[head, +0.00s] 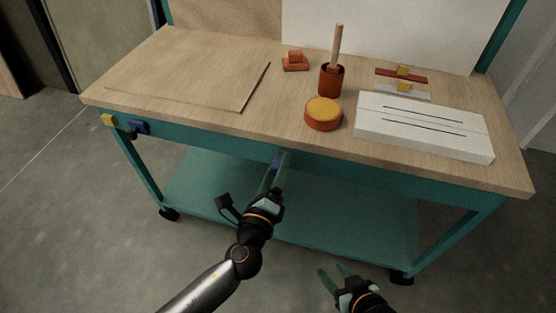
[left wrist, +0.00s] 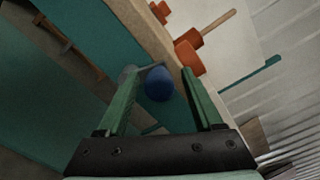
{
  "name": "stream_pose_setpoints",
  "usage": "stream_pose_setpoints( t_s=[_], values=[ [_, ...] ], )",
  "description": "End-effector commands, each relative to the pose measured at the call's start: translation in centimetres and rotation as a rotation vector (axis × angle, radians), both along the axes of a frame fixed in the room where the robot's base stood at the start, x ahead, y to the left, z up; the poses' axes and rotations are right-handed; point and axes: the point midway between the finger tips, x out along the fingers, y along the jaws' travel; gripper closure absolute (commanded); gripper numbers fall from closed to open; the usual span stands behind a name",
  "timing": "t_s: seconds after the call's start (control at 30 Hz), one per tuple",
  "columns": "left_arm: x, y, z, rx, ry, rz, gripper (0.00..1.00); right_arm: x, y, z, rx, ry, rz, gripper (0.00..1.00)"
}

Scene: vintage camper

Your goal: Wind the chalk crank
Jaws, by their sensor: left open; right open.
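A blue rounded knob (left wrist: 159,84) shows in the left wrist view at the teal front of the workbench, with a thin grey arm beside it; it looks like the crank handle. In the head view a small blue patch (head: 275,165) shows at my left gripper (head: 280,158), mostly hidden by the fingers. My left gripper, also in the left wrist view (left wrist: 158,74), is open, with a finger on either side of the knob; I cannot tell whether either touches it. My right gripper (head: 333,270) is open and empty, low in front of the bench.
The wooden benchtop (head: 200,65) carries a flat board (head: 200,85), a yellow-topped round tin (head: 323,113), a red cup (head: 331,82) with a stick, and a white slotted block (head: 425,128). A teal shelf (head: 330,220) lies below.

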Motion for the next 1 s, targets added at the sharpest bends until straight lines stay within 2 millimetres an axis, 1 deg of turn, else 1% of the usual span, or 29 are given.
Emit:
stream_pose_setpoints(
  t_s=[0.33, 0.8, 1.0],
  values=[
    [-0.2, 0.1, -0.1, 0.001, 0.002, 0.0, 0.32, 0.0, -0.1, 0.0, -0.001, 0.001, -0.001, 0.5],
    [-3.7, 1.2, -0.2, 0.0, 0.004, 0.0, 0.32, -0.1, -0.1, 0.0, -0.003, 0.001, 0.001, 0.5],
    [-4.7, 1.6, -0.1, 0.001, 0.002, 0.0, 0.32, -0.1, -0.2, -0.1, -0.004, 0.002, 0.002, 0.5]
  ],
)
